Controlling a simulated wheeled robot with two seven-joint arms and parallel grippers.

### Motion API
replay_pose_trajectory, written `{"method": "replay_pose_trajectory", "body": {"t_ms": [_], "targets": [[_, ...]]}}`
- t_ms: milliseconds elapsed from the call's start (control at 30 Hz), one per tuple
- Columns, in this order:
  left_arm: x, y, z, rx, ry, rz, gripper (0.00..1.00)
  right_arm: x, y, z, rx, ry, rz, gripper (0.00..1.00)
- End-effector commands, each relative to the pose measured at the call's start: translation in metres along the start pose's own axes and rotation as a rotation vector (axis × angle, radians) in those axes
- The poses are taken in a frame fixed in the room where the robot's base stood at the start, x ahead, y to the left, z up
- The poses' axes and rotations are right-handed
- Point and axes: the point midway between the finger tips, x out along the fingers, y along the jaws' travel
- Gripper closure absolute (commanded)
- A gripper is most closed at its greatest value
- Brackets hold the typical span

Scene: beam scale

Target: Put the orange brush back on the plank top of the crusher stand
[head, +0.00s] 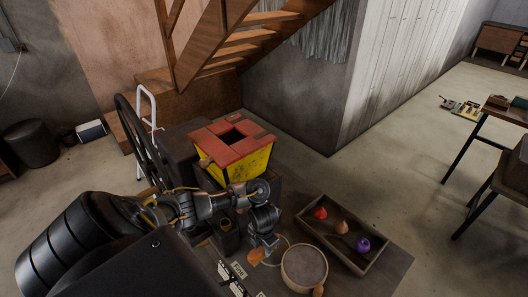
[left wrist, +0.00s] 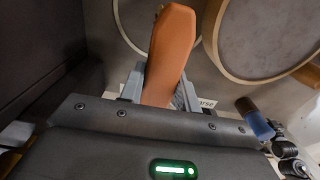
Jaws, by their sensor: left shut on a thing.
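My left gripper (head: 262,244) is low over the worktop in the head view and shut on the orange brush (head: 255,257). In the left wrist view the brush (left wrist: 172,48) stands out between the fingers as a long orange body; its far end and bristles are not clear. The crusher, with a yellow hopper (head: 249,170) and a red top, stands behind my left arm beside a dark wheel (head: 140,140). My arm hides much of the crusher stand, and I cannot make out its plank top clearly. My right gripper is not in view.
A round sieve (head: 304,268) lies close right of the gripper. A wooden tray (head: 346,255) holds red, tan and purple pieces. Small label cards (head: 232,272) lie in front. In the left wrist view, a brown-and-blue handled object (left wrist: 256,120) is at the right. Stairs rise behind the crusher.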

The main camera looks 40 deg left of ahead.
Motion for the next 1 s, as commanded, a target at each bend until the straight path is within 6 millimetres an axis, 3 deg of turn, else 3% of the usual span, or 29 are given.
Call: {"method": "replay_pose_trajectory", "body": {"t_ms": [200, 400, 833, 867, 1000], "targets": [[0.012, 0.003, 0.005, -0.003, 0.002, -0.002, 1.00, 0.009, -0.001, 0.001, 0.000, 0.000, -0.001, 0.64], [0.033, 0.002, 0.004, -0.002, 0.002, -0.001, 1.00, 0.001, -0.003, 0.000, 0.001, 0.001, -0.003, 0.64], [0.041, 0.003, 0.005, 0.001, -0.001, 0.000, 1.00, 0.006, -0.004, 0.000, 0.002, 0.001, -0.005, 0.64], [0.040, 0.003, 0.005, 0.001, -0.001, 0.000, 0.65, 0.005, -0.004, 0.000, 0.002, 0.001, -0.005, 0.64], [0.040, 0.003, 0.005, 0.001, 0.000, 0.000, 0.47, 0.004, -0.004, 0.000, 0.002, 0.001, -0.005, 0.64]]}}
